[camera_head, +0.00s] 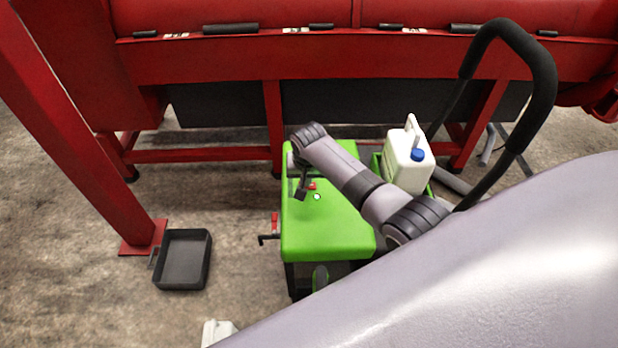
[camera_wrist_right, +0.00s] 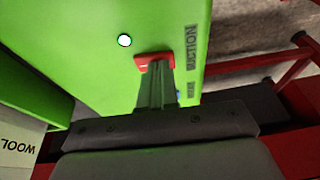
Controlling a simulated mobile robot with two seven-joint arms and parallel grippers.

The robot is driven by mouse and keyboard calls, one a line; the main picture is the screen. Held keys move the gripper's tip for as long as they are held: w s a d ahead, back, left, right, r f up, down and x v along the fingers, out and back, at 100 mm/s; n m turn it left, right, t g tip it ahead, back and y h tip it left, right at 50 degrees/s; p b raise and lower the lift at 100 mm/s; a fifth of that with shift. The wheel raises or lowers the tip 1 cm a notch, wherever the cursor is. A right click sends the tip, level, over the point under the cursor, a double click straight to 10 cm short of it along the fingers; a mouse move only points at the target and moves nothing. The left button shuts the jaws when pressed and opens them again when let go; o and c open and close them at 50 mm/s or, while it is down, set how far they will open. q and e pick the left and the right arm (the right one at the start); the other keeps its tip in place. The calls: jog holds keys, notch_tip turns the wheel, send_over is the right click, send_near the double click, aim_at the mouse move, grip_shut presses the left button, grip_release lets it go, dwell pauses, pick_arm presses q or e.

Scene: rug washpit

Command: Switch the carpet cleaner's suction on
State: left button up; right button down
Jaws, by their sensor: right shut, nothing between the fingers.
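The green carpet cleaner (camera_head: 325,225) stands on the floor, with a black push handle (camera_head: 540,80) at the right. A small red switch (camera_head: 312,186) is on its top; the switch also shows in the right wrist view (camera_wrist_right: 150,57), near a label reading "SUCTION" (camera_wrist_right: 190,45). A pale round indicator (camera_wrist_right: 124,40) sits beside the switch. My right gripper (camera_head: 302,190) is shut and empty, with its fingertips at the red switch in the wrist view (camera_wrist_right: 157,70). The fingers hide part of the switch; I cannot tell whether they touch it. My left gripper is not in view.
A white canister with a blue cap (camera_head: 410,165) stands at the cleaner's right. A red lever (camera_head: 274,222) juts from its left side. A black tray (camera_head: 183,262) lies by the red post (camera_head: 85,150). The red machine (camera_head: 220,60) spans the back.

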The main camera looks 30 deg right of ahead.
jog(key=shift+d+r+p, duration=0.1)
jog(key=shift+r+p, duration=0.4)
jog(key=shift+p, duration=0.05)
notch_tip(320, 180, up, 4)
jog(key=p, duration=0.4)
jog(key=shift+s+d+f, duration=0.15)
jog(key=shift+f, duration=0.1)
jog(key=s+p+v, duration=0.1)
jog(key=p+v, duration=0.3)
jog(key=v, duration=0.5)
jog(key=shift+d, duration=0.75)
jog(key=shift+r, duration=0.1)
